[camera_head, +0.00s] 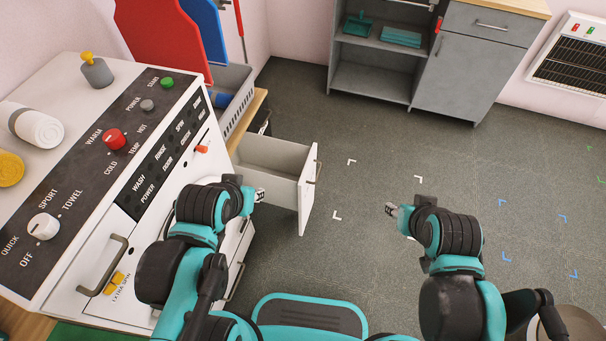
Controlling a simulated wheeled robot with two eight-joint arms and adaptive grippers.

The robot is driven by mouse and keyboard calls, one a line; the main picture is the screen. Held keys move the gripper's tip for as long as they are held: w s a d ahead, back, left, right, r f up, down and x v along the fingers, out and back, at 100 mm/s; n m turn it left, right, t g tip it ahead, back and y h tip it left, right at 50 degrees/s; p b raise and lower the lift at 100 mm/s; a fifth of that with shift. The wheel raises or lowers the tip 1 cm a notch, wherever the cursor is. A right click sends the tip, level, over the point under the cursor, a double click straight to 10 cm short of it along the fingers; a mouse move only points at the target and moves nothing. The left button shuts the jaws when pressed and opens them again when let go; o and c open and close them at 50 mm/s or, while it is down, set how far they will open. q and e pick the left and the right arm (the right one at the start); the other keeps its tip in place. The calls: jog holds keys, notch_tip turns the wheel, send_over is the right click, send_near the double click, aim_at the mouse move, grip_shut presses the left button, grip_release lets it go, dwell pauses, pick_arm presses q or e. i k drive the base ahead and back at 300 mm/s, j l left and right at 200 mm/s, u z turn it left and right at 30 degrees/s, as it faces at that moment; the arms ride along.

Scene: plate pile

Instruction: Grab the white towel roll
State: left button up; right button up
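The white towel roll (38,128) lies on its side on top of the white washing machine at the left, near the back of its control panel. A grey band wraps its left end. My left gripper (260,195) is over the floor side of the machine, in front of an open drawer and well to the right of the roll. My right gripper (390,210) is over the open floor at the centre right, far from the roll. Neither gripper touches the roll. The fingers are too small to show whether they are open or shut.
The washing machine (84,238) has raised knobs and a handle. A yellow roll (9,169) and a grey bottle (97,71) with a yellow top share its top. An open white drawer (308,190) juts out beyond it. Grey cabinets (465,75) stand behind. The middle floor is clear.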

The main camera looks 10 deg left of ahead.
aim_at(40, 130)
jog(key=k+u, duration=0.2)
jog(key=u, duration=1.7)
jog(key=k+j, duration=0.05)
